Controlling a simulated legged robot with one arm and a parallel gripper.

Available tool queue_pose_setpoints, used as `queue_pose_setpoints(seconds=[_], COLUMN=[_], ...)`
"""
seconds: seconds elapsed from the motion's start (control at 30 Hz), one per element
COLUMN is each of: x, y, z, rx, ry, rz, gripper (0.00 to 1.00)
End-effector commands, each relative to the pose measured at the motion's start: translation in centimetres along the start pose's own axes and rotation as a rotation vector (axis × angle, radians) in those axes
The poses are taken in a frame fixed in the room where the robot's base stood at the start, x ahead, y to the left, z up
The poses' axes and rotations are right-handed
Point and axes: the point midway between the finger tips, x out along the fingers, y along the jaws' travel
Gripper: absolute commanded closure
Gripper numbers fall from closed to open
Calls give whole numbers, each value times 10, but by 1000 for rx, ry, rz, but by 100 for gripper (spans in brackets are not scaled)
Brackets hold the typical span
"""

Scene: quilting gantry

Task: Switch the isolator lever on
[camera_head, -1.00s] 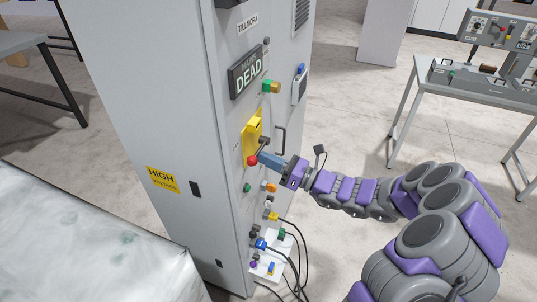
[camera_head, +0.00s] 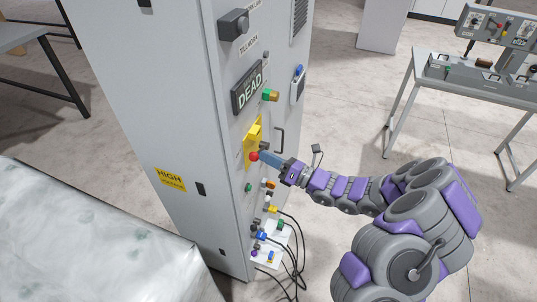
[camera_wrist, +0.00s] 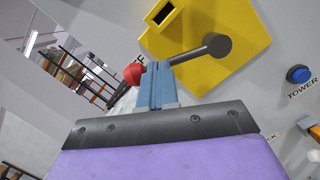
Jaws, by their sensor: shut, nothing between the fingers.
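The isolator lever is a dark bar with a red knob (camera_head: 254,156), mounted on a yellow plate (camera_head: 250,138) on the grey cabinet's front. In the wrist view, the bar runs from a dark round hub (camera_wrist: 218,45) leftward to the red knob (camera_wrist: 133,73). My gripper (camera_head: 266,159) is at the lever, its blue fingers shut with nothing between them. In the wrist view, the fingertips (camera_wrist: 156,66) overlap the bar just right of the knob; I cannot tell whether they touch it. A letter F shows on the panel left of the plate.
A "DEAD" display (camera_head: 249,88) and a green-and-orange lamp (camera_head: 270,96) sit above the lever. A handle (camera_head: 280,140) is to its right. Cables plug in below. A blue button marked TOWER (camera_wrist: 299,74) is beside the plate. A grey bench (camera_head: 480,85) stands at right.

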Motion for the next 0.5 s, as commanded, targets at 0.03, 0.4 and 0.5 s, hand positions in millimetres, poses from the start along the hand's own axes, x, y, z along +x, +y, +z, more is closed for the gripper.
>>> queue_pose_setpoints(seconds=[0.03, 0.4, 0.5], x=[1, 2, 3], y=[2, 4, 4], z=[4, 10, 12], rx=[14, 124, 155], ry=[0, 0, 0], rz=[-3, -24, -30], gripper=[100, 100, 100])
